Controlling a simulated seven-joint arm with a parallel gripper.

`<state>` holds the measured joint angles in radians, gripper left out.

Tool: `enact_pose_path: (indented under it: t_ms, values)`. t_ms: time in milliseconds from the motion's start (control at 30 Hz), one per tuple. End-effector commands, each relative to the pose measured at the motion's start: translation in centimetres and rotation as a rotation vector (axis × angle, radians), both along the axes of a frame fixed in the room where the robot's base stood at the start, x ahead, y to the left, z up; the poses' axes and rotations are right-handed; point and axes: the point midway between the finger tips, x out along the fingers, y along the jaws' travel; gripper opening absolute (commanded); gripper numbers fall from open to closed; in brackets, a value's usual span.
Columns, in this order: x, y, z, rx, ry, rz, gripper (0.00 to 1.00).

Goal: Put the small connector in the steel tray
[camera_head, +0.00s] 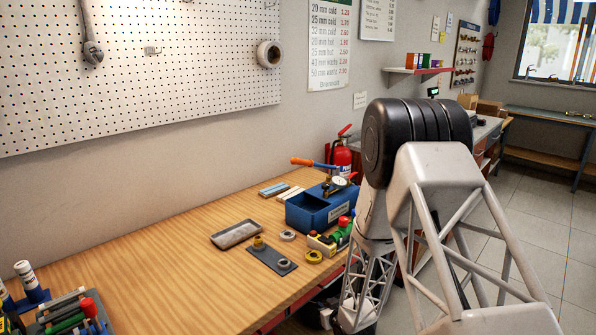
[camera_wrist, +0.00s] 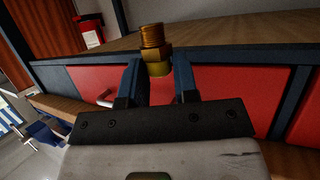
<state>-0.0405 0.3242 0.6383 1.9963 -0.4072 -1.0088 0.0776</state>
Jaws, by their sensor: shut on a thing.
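A brass threaded connector (camera_wrist: 153,42) with a hex collar is held between the two fingers of my gripper (camera_wrist: 158,70) in the wrist view. My gripper is shut on it, with the threaded end pointing up in that picture. In the head view my arm hides the gripper and the held connector. The steel tray (camera_head: 235,235) is a shallow grey tray on the wooden workbench, left of the blue toolbox, and looks empty. Another brass fitting (camera_head: 258,242) stands on a dark mat (camera_head: 263,256) in front of the tray.
A grey ring (camera_head: 284,264) lies on the mat. A second grey ring (camera_head: 288,235) and a yellow ring (camera_head: 314,256) lie nearby. The blue toolbox (camera_head: 309,217) and a green-and-red valve (camera_head: 340,232) stand to the right. The bench left of the tray is clear.

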Motion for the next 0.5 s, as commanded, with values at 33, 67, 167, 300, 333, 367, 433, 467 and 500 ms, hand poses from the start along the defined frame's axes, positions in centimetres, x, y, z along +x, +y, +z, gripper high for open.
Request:
enact_pose_path:
  t_ms: [33,67,167,300,333,367,433,467,500]
  values:
    - [0.5,-0.5,-0.9,0.001,0.001,-0.023,0.04]
    - [0.8,-0.8,-1.4,0.001,0.003,-0.038,0.04]
    - [1.6,-1.7,-3.0,0.000,0.003,-0.085,0.04]
    - [2.6,-3.1,-5.4,0.001,0.003,-0.152,0.04]
    - [2.8,-3.4,-5.8,0.000,0.002,-0.167,0.04]
    - [3.0,-3.8,-6.4,0.001,0.002,-0.181,0.04]
    - [3.4,-4.5,-7.6,-0.001,0.003,-0.216,0.04]
    - [3.5,-4.8,-8.1,0.000,0.003,-0.230,0.04]
    - [3.8,-5.2,-8.8,-0.001,0.003,-0.249,0.04]
